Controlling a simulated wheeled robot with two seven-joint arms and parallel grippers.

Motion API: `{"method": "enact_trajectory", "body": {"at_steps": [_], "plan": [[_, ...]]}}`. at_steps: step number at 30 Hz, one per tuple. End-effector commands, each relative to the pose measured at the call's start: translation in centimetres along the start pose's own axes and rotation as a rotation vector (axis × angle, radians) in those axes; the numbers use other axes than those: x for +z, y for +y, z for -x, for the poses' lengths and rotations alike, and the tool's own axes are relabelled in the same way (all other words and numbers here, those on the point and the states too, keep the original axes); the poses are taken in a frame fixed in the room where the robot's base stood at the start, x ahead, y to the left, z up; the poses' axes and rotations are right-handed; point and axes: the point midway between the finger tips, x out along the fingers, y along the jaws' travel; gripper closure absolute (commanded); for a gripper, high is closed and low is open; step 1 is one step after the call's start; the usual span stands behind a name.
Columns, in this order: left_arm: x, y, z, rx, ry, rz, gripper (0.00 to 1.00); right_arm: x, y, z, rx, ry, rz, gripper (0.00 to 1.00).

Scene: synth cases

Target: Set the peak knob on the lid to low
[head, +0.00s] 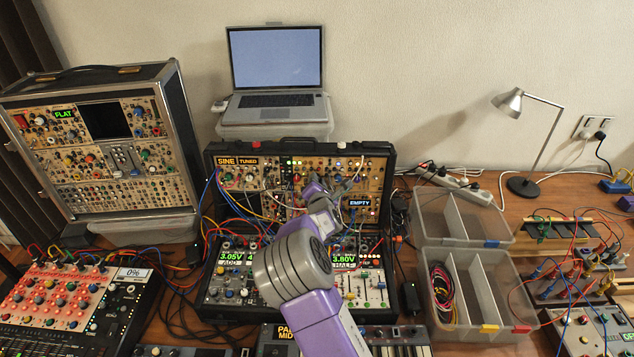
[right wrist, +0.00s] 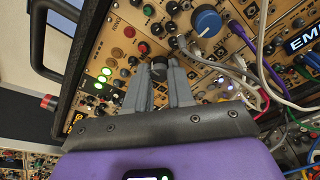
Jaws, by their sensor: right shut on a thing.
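The open case's lid (head: 240,183) stands upright at the back of the table, full of modules, with SINE, TUNED and EMPTY displays. My right gripper (right wrist: 160,72) is at the lid's panel, its two grey fingers shut on a small dark knob (right wrist: 158,66). The fingers cover most of the knob; its pointer and label cannot be read, so I cannot tell its setting. In the head view my purple right arm hides part of the lid and the gripper's tips. My left gripper is not in view.
Patch cables (right wrist: 262,60) hang close beside the gripper. A large blue knob (right wrist: 207,20) sits near it on the panel. A laptop (head: 275,100) stands behind the lid. Clear divided boxes (head: 462,290) lie to the right, a second case (head: 100,150) to the left.

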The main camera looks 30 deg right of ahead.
Motion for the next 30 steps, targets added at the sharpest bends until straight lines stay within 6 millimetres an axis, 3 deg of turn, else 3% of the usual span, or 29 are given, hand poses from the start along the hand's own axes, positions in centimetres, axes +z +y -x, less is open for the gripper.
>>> {"method": "enact_trajectory", "body": {"at_steps": [20,21,24,26,30], "plan": [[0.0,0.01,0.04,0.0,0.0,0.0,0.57,0.01,0.07,-0.01,-0.006,0.002,0.063,1.0],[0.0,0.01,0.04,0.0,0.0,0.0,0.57,0.01,0.07,-0.01,-0.006,0.002,0.063,0.75],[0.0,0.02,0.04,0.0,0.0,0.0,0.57,0.01,0.06,-0.01,-0.007,0.002,0.063,0.59],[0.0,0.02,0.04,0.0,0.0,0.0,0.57,0.01,0.06,-0.01,-0.007,0.002,0.062,0.52],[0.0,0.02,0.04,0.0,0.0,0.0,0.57,0.01,0.04,0.0,-0.007,0.002,0.062,0.52]]}}
